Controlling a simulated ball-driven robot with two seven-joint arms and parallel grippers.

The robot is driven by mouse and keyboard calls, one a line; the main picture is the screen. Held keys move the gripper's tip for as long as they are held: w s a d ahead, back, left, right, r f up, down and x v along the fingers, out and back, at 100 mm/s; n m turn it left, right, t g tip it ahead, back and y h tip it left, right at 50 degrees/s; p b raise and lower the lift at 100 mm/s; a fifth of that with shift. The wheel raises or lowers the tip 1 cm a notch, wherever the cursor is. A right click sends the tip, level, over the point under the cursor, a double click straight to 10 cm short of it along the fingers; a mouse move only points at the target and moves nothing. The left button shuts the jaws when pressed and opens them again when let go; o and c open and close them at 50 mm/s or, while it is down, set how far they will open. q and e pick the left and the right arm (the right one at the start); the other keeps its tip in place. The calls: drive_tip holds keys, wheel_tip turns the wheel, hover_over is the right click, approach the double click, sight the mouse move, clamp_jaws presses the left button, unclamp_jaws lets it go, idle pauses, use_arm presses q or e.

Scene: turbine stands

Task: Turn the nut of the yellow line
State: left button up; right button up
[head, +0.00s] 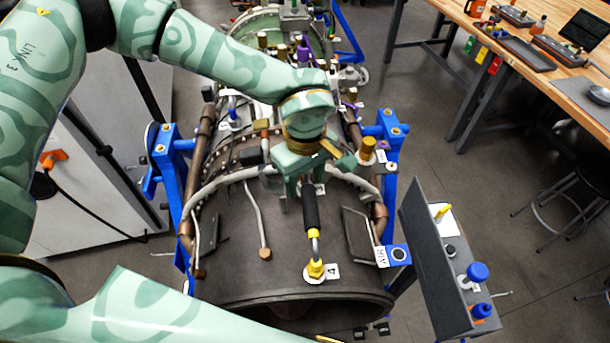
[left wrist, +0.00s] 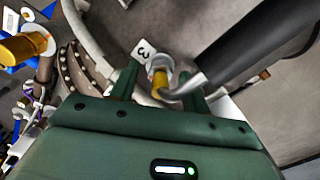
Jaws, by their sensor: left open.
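A short black-sleeved line (head: 310,207) with yellow bands runs down the dark turbine casing to a yellow nut (head: 316,268) beside a label 4. My left gripper (head: 297,200) is over the line's upper end, pointing down at the casing. In the left wrist view, a gold-yellow nut (left wrist: 160,82) beside a label 3 sits between the open fingers of my left gripper (left wrist: 158,88). A bent grey pipe end joins it to the black sleeve (left wrist: 245,50). I cannot tell whether the fingers touch the nut. In the head view my gripper hides this nut. My right gripper is not visible.
Blue stand posts (head: 390,130) flank the turbine casing (head: 240,265). A grey panel (head: 432,255) with blue and yellow knobs stands at the right. Brass-coloured fittings (head: 367,148) rise close to my left gripper. A wooden workbench (head: 455,12) is at the upper right.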

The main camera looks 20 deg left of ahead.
use_arm(q)
drive_tip(key=c, duration=1)
drive_tip(key=m, duration=0.9)
idle(0.9)
drive_tip(key=o, duration=1)
drive_tip(key=shift+r, duration=0.1)
wheel_tip(320, 180, up, 16)
drive_tip(key=b, duration=0.2)
drive_tip(key=shift+b, duration=0.4)
